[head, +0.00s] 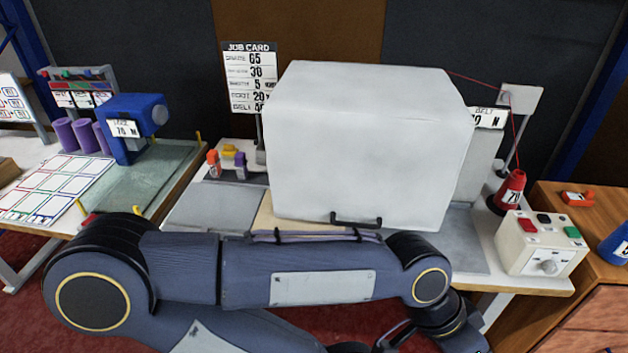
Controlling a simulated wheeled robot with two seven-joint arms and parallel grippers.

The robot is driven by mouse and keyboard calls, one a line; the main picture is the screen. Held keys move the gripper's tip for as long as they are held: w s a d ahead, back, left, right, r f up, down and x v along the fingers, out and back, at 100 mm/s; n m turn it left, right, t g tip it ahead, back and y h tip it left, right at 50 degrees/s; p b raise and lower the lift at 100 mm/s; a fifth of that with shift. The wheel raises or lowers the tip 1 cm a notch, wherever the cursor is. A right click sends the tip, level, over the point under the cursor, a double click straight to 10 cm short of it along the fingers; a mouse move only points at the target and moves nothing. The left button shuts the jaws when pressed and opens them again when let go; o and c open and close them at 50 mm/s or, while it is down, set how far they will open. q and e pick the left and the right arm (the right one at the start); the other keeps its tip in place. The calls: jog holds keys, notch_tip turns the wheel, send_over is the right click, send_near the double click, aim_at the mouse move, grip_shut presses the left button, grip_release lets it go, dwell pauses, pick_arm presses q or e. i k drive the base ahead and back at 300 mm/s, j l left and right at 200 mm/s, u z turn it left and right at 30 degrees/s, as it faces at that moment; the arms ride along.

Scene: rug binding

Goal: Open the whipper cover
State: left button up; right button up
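The whipper cover (365,145) is a large pale grey-white box with rounded edges, standing at the middle of the white worktable. Its black handle (356,220) is low on the front face. The cover is down, and whatever it encloses is hidden. My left arm crosses the view in front of the table, below the handle. Its wrist bends down toward the bottom edge, and its gripper fingers cannot be made out. My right gripper is not in view. Nothing is seen touching the handle.
A job card (251,78) stands behind the cover's left side. A red thread cone (510,188) and a white control box (541,243) with coloured buttons stand to its right. A blue machine (133,125) and purple spools (83,136) are on the left table. A wooden cabinet (565,225) stands far right.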

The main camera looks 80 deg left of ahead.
aim_at(348, 145)
jog(key=u, duration=2.25)
jog(key=i+u, duration=0.1)
jog(key=i, duration=0.1)
